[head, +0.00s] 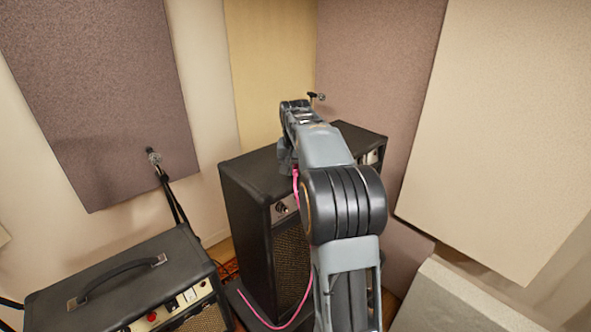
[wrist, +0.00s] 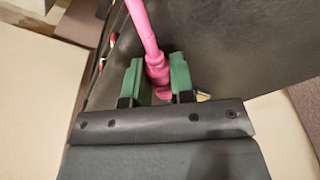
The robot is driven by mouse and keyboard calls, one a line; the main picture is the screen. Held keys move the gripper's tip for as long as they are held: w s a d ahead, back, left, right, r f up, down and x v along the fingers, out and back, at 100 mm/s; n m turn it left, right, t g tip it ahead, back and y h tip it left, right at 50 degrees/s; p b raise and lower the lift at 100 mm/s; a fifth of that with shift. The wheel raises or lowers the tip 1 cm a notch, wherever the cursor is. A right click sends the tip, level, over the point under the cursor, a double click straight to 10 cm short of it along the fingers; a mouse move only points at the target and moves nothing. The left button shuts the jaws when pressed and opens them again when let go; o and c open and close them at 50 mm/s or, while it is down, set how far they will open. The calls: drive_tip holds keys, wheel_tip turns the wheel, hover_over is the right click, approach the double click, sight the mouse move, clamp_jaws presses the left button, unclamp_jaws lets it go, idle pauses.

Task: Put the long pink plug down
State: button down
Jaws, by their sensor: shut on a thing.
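In the wrist view, the long pink plug (wrist: 156,66) sits between the two green fingers of my gripper (wrist: 157,76), which is shut on it. A pink cable (wrist: 142,22) runs from the plug to the top of the picture. A dark surface, likely the tall black amp's, fills the view behind the plug; I cannot tell whether they touch. In the head view, my arm hides the plug and most of the gripper over the tall black amp (head: 250,164). The pink cable (head: 298,290) hangs down in front of that amp and curves near the floor.
A smaller black amp (head: 130,270) with a top handle stands at lower left. A microphone on a stand (head: 154,157) is behind it, and another microphone (head: 316,97) is beyond the tall amp. Acoustic panels (head: 510,130) line the walls. A pale block (head: 450,300) is at lower right.

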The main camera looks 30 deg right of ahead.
sight(295, 172)
drive_tip(key=c, duration=1)
unclamp_jaws()
drive_tip(key=shift+a+f, duration=0.2)
drive_tip(key=shift+f, duration=0.45)
drive_tip(key=shift+d, duration=0.1)
drive_tip(key=shift+r, duration=0.3)
wheel_tip(295, 172, up, 13)
drive_tip(key=s, duration=0.1)
drive_tip(key=s+a+f+n+t, duration=0.2)
drive_tip(key=s+a+n, duration=0.1)
drive_tip(key=s+a, duration=0.7)
drive_tip(key=s+a+f+n, duration=0.1)
drive_tip(key=s+a+f, duration=0.2)
drive_tip(key=s+f, duration=0.1)
drive_tip(key=s+a+f+n+t, duration=0.1)
drive_tip(key=s+a+f, duration=0.2)
drive_tip(key=s+f, duration=0.1)
drive_tip(key=s+a+f+n+y, duration=0.1)
drive_tip(key=s+a+f+n, duration=0.1)
drive_tip(key=s+a+f, duration=0.1)
drive_tip(key=shift+s+f+t, duration=0.2)
drive_tip(key=shift+s+f, duration=0.15)
drive_tip(key=shift+f, duration=0.35)
drive_tip(key=shift+s+f+t, duration=0.2)
drive_tip(key=shift+s+f, duration=0.15)
drive_tip(key=shift+f, duration=0.35)
